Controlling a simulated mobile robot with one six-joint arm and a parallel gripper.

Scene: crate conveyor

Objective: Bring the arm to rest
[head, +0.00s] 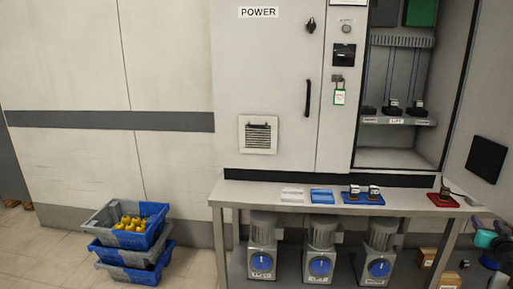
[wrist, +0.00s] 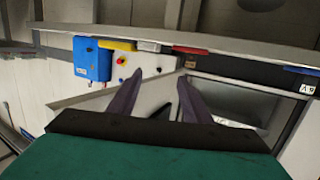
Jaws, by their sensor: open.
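In the wrist view my gripper (wrist: 160,77) shows as two dark purple fingers standing apart, with nothing between them. A dark bar and a broad teal part of my gripper fill the bottom of that view. In the head view teal and dark parts of my arm (head: 486,239) show at the lower right edge, by the right end of the bench (head: 240,191). The rest of the arm is outside the frame, and the fingertips cannot be made out there.
The grey cabinet (head: 268,75) stands behind the bench, its right bay open. Blue trays (head: 362,199) and a red tray (head: 441,201) lie on the bench; several motors stand beneath. Stacked crates (head: 134,259) stand left, with clear floor around. The wrist view shows a blue box (wrist: 92,62).

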